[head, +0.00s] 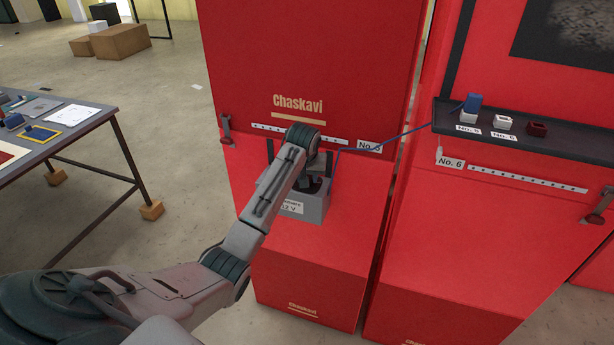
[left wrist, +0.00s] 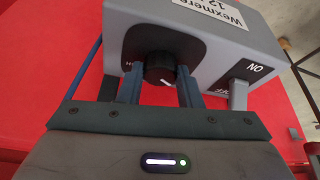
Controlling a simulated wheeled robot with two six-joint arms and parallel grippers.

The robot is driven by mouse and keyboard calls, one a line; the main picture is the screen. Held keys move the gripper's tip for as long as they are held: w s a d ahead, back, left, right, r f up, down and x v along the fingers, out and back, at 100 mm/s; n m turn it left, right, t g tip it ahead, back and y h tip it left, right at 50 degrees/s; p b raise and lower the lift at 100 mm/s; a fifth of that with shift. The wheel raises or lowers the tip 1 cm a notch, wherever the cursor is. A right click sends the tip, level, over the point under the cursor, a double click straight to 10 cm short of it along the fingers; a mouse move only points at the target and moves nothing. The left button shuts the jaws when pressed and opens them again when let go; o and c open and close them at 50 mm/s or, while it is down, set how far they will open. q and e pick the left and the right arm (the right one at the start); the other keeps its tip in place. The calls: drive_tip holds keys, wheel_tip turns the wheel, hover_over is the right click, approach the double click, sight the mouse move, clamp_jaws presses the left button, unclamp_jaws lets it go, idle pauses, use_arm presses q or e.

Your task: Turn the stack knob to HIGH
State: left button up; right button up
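A grey control box (left wrist: 235,45) labelled "Wexmere 12" fills the upper part of the left wrist view. In the head view the box (head: 313,212) sits on a red ledge, partly covered by my arm. Its round black knob (left wrist: 160,68) has a white pointer mark toward the lower right as pictured. A label starting with "H" is left of the knob, mostly hidden by a finger. My left gripper (left wrist: 161,84) has one finger on each side of the knob, close against it, and appears closed on it. My right gripper is in neither view.
A switch marked "ON" (left wrist: 254,68) is on the box, close to the right finger. A blue cable (head: 400,137) runs from the box area to a blue plug (head: 472,103) on a dark shelf (head: 560,142). A worktable (head: 95,125) stands at left.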

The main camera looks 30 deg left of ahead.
use_arm(q)
drive_tip(key=shift+m, duration=0.4)
drive_tip(key=m, duration=0.2)
drive_tip(key=m+h, duration=0.2)
drive_tip(key=m, duration=0.1)
drive_tip(key=shift+a+m, duration=0.25)
drive_tip(key=shift+m, duration=0.05)
drive_tip(key=m+h, duration=0.2)
drive_tip(key=m, duration=0.2)
drive_tip(key=shift+a, duration=0.1)
drive_tip(key=m+h, duration=0.1)
drive_tip(key=m, duration=0.2)
drive_tip(key=shift+w+g, duration=0.1)
drive_tip(key=shift+g, duration=0.2)
drive_tip(key=shift+a+r+m, duration=0.1)
drive_tip(key=shift+m, duration=0.4)
